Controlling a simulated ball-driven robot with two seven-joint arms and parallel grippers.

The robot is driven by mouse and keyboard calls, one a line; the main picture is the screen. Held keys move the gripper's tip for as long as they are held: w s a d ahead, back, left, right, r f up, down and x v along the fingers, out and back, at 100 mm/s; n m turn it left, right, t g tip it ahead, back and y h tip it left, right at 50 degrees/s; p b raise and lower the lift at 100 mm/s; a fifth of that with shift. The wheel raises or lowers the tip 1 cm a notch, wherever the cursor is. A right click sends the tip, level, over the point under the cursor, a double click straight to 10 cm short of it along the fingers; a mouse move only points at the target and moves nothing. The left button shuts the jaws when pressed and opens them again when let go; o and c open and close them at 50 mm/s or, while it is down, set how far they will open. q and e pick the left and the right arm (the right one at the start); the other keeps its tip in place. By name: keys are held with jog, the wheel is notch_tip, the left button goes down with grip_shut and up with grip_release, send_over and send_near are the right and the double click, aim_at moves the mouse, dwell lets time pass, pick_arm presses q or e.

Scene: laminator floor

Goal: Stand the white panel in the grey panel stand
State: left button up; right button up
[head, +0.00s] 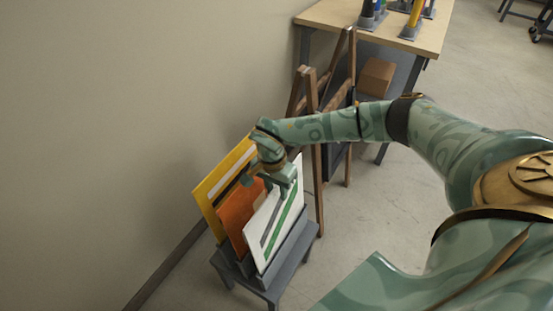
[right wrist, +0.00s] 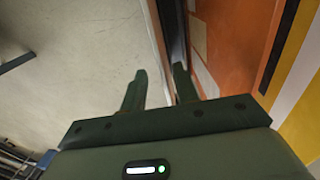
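The white panel (head: 277,222), with a green and a grey stripe, stands slightly tilted in the grey panel stand (head: 288,250), its lower edge down at the stand. My right gripper (head: 281,187) is at the panel's upper edge. In the right wrist view its two fingers (right wrist: 161,84) are apart, with a thin panel edge (right wrist: 160,40) running between them; a gap shows beside the left finger, so it looks open. My left gripper is not in view.
An orange panel (head: 233,213) and a yellow panel (head: 212,186) stand behind the white one. A wooden easel (head: 317,180) is close behind the stand. A workbench (head: 330,15) and a cardboard box (head: 377,76) are farther back.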

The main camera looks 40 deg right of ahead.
notch_tip(320, 180, up, 16)
jog(key=w+p, duration=0.1)
jog(key=p, duration=0.3)
jog(key=shift+w+a, duration=0.3)
jog(key=shift+s, duration=0.1)
